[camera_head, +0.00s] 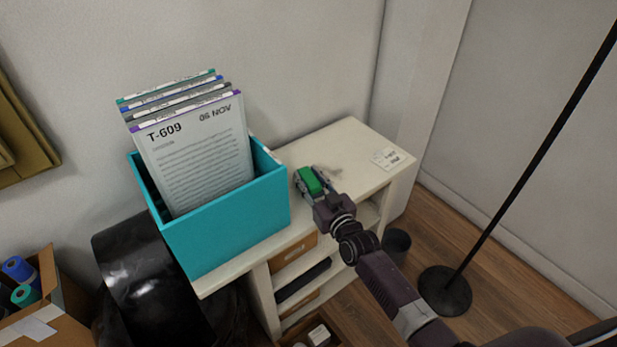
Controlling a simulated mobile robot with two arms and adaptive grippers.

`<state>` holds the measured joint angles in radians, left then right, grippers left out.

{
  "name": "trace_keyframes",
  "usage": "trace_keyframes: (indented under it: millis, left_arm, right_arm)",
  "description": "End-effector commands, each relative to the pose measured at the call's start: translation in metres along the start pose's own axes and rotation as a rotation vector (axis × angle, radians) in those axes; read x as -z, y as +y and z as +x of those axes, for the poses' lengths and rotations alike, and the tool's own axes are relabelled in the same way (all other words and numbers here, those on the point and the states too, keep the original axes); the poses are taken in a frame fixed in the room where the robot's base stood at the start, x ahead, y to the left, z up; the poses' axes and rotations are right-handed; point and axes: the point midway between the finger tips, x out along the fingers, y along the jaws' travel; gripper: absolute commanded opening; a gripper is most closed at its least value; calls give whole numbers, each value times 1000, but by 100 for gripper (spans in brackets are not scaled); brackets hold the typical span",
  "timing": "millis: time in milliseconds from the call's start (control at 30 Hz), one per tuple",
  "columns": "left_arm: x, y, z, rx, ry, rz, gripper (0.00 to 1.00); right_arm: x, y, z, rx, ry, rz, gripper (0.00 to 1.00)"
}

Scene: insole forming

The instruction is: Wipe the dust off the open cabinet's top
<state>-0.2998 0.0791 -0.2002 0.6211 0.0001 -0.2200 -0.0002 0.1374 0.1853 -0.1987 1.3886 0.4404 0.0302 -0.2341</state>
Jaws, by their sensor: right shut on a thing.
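The open cabinet (350,146) is cream white with open shelves, and its top shows a faint greyish dust patch (331,172) just beyond my gripper. My right gripper (311,183) is shut on a green sponge-like block (310,180), low over the middle of the cabinet top. I cannot tell whether the block touches the surface. The gripper and arm hide part of the front edge. My left gripper is not in view.
A teal bin (235,222) with several printed folders (195,150) stands on the left part of the top. A small label card (391,158) lies at the right end. A black lamp stand (446,290) and dark waste bin (397,244) stand on the floor at right.

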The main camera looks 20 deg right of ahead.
Motion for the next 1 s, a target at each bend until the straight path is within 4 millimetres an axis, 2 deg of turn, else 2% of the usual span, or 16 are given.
trace_keyframes:
  millis: [633,1000]
  left_arm:
    - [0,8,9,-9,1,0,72]
    - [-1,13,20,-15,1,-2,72]
  right_arm:
    - [-11,2,1,0,0,-1,9]
    - [-12,30,6,-1,-2,-2,9]
